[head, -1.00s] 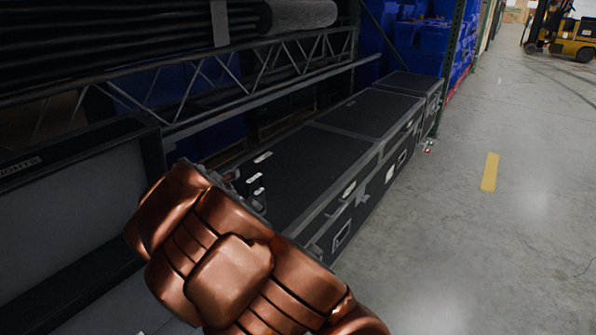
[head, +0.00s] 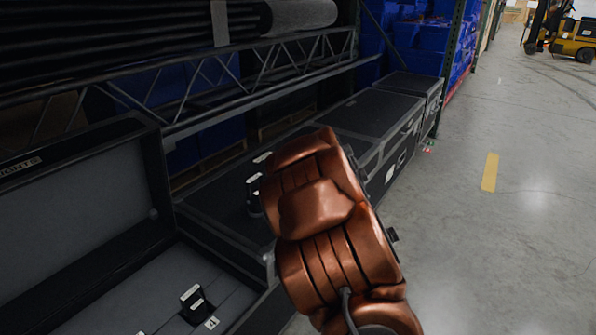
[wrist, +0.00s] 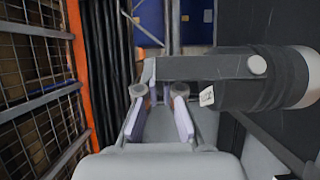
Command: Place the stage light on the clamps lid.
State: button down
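The stage light (wrist: 262,82) shows in the wrist view as a dark cylinder with a pale grey end and a small white tag. Its grey yoke (wrist: 205,68) reaches left to my gripper (wrist: 158,95). The two pads are a little apart, and the yoke's end appears to be between them.
An open case (head: 90,200) lettered like "LIGHTS" stands at left, its raised lid beside the closed case. A black holder (head: 196,305) sits inside it. Truss (head: 270,70) hangs behind the cases. More closed cases (head: 375,112) continue back; open floor (head: 520,230) lies right.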

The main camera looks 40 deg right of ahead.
jog(key=s+d, duration=0.3)
jog(key=d, duration=0.2)
jog(key=s+d+f+h, duration=0.1)
jog(key=s+d, duration=0.2)
jog(key=d, duration=0.3)
jog(key=shift+f+m, duration=0.3)
